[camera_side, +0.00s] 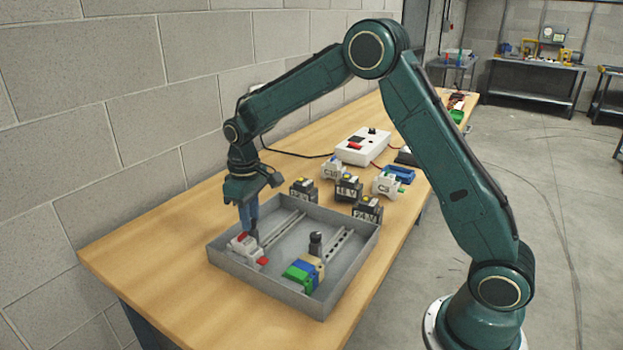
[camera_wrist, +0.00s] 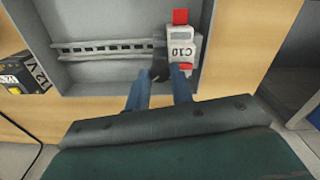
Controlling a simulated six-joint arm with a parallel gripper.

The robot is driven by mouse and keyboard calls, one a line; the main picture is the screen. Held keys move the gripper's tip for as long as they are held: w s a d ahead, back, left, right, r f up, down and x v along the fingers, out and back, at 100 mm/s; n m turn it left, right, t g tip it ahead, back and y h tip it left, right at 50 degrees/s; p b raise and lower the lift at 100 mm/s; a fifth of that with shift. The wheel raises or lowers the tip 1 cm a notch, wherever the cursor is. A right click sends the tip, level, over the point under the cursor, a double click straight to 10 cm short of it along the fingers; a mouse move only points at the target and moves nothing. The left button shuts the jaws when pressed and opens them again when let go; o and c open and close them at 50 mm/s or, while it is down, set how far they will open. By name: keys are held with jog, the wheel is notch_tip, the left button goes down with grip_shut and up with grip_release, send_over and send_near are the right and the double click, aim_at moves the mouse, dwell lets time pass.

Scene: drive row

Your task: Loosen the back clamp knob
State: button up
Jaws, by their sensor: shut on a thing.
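My gripper (camera_side: 247,222) points down into the left part of the grey tray (camera_side: 340,212), at the end of the back rail (camera_side: 284,230). Its blue fingers are shut on the black back clamp knob (camera_wrist: 159,70), which shows between the fingertips in the wrist view and is mostly hidden in the side view. The white breaker marked C10 (camera_wrist: 181,48), with a red lever, sits on the rail right beside the knob; it also shows in the side view (camera_side: 243,247). How far the knob is turned cannot be told.
A black front clamp knob (camera_side: 316,240) stands on the front rail beside beige, blue and green blocks (camera_side: 304,271). Several dark boxes with voltage labels (camera_side: 348,187) and white modules stand behind the tray. A white box with a red switch (camera_side: 362,147) is farther back. Tray walls surround the rails.

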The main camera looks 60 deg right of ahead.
jog(key=n, duration=0.5)
jog(key=shift+n, duration=0.4)
jog(key=o, duration=1.5)
jog(key=shift+c, duration=0.2)
jog(key=shift+r, duration=0.2)
jog(key=shift+r, duration=3.35)
